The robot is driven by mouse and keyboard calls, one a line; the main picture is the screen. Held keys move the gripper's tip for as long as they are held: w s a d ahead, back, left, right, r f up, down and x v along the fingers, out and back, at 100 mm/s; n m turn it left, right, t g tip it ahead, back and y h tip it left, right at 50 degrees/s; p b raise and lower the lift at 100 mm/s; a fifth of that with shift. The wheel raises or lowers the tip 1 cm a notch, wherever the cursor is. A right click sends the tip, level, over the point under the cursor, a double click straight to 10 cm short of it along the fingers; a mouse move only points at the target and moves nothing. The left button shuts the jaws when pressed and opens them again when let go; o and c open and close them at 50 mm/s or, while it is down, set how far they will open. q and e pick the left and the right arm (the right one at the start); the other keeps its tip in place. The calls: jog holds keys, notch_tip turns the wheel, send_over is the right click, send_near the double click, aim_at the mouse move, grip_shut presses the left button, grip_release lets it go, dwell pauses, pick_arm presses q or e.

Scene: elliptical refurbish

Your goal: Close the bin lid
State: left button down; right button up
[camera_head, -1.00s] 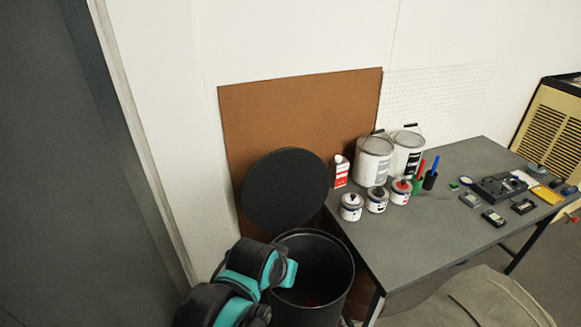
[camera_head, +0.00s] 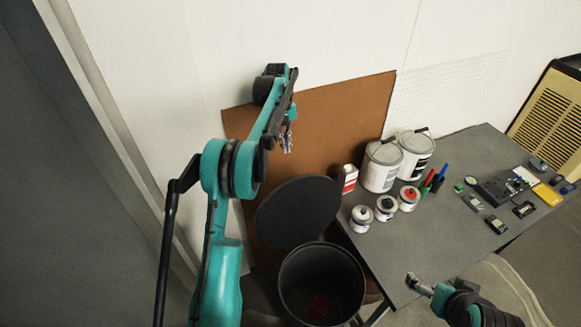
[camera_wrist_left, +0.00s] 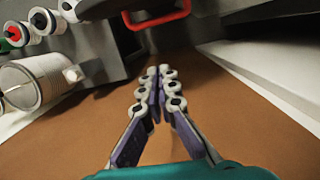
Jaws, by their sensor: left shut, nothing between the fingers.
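The black bin (camera_head: 350,290) stands on the floor left of the table, its mouth open. Its round black lid (camera_head: 296,212) is raised at the back of the rim, tilted up in front of the brown board. My left gripper (camera_head: 287,145) is shut and empty, above and behind the lid, in front of the board. In the left wrist view its fingers (camera_wrist_left: 160,92) are together, with a red-edged dark part (camera_wrist_left: 158,20) beyond them that I cannot identify for certain. My right gripper (camera_head: 414,284) is over the table's front edge; its jaw state is unclear.
The grey table (camera_head: 440,235) holds paint cans (camera_head: 382,168), small jars (camera_head: 385,208), a red-and-white bottle (camera_head: 348,180) and small devices. The brown board (camera_head: 350,115) leans on the white wall. A red item (camera_head: 318,306) lies inside the bin.

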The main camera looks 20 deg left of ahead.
pick_arm(q)
jog(key=s+d+f, duration=0.1)
jog(key=f, duration=0.4)
jog(key=s+d+f+b, duration=0.1)
jog(key=s+d+f, duration=0.1)
jog(key=f, duration=0.4)
jog(key=shift+s+d+g+b, duration=0.15)
jog(key=shift+s+g+b, duration=0.1)
jog(key=shift+g+b, duration=0.05)
jog(key=shift+f, duration=0.1)
jog(key=shift+d, duration=0.1)
